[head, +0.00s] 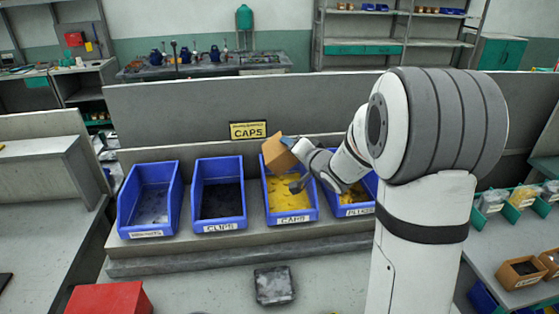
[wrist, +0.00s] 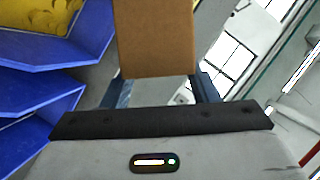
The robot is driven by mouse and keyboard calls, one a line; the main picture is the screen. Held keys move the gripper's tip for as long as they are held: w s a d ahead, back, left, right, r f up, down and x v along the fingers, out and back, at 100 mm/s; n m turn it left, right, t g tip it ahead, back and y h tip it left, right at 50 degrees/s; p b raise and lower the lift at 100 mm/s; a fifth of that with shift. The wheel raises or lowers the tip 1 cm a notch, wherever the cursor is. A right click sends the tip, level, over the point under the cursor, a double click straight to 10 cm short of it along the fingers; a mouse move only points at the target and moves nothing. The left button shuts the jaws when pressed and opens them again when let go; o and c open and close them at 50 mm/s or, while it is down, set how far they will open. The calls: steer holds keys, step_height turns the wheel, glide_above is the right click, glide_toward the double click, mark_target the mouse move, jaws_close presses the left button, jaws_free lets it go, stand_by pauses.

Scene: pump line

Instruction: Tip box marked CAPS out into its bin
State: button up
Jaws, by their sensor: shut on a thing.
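A brown cardboard box (head: 279,154) is tilted in the air above the blue bin labelled CAPS (head: 291,219). Its own marking cannot be read. My gripper (head: 290,143) is shut on the box at its upper right. The bin has yellow pieces (head: 288,191) in it. In the wrist view the box (wrist: 155,38) stands between the fingers of my gripper (wrist: 160,88), and its opening is hidden. A yellow CAPS sign (head: 248,130) is on the panel behind the bin.
Blue bins stand on both sides: one labelled CLIPS (head: 220,222) to the left, another (head: 151,232) at far left, and one (head: 357,210) at right, partly behind my arm. A grey block (head: 274,285) and a red box (head: 110,299) lie in front.

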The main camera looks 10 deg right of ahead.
steer(key=shift+w+r+n+h, duration=0.1)
steer(key=shift+r+n+h, duration=0.15)
steer(key=shift+n+h, duration=0.4)
steer(key=n+b, duration=0.1)
steer(key=n+h+b, duration=0.1)
steer(key=shift+r+n+g, duration=0.35)
steer(key=shift+g, duration=0.05)
steer(key=n+h+b, duration=0.1)
steer(key=b, duration=0.3)
steer(key=n+h+b, duration=0.1)
steer(key=b, duration=0.1)
steer(key=shift+r+n, duration=0.2)
steer(key=shift+n, duration=0.1)
steer(key=shift+r+n+h+b, duration=0.3)
steer(key=shift+r+b, duration=0.15)
steer(key=shift+b, duration=0.15)
